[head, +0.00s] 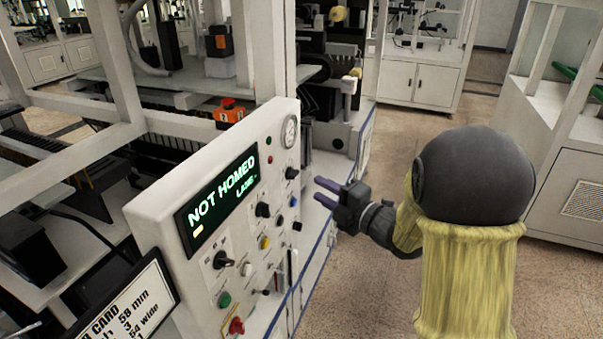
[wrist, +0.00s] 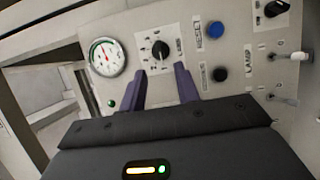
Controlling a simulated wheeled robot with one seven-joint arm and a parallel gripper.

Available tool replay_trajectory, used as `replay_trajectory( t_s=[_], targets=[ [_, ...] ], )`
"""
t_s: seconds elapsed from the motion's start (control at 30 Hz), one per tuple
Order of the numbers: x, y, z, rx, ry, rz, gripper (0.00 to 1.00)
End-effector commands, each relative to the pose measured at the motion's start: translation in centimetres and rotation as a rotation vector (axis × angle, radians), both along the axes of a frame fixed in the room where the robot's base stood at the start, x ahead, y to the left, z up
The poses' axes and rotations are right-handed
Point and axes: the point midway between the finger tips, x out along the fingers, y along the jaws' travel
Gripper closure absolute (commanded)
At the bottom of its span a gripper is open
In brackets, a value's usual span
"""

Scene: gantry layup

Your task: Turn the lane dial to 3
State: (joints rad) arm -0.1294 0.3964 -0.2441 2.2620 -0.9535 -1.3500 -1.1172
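The control panel (head: 190,285) stands left of my gripper (head: 322,191) in the head view. Its screen (head: 222,192) reads "NOT HOMED", with a smaller line that looks like "LANE -". A black rotary dial (head: 291,173) sits below the gauge; the wrist view shows this dial (wrist: 160,49) inside a ring of marks. Its label and setting are too small to read. My gripper in the wrist view (wrist: 160,69) has its two purple fingers apart, with nothing between them. The dial appears just beyond the fingertips; contact cannot be made out.
A round gauge (wrist: 105,57), a blue button (wrist: 215,29), a black button (wrist: 220,74) and toggle switches (wrist: 290,56) surround the dial. More knobs, such as one black knob (head: 262,209), sit lower on the panel. Open floor (head: 385,290) lies right of the panel.

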Motion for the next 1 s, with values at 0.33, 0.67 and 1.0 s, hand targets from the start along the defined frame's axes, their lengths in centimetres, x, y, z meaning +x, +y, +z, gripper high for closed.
replay_trajectory(
  t_s=[0.33,0.67,1.0],
  targets=[
    [3.9,4.4,0.2,-0.001,0.001,0.003,0.68],
    [4.9,5.6,0.0,0.000,0.000,0.002,0.68],
    [4.9,5.4,0.0,-0.001,0.001,0.001,1.00]
  ],
)
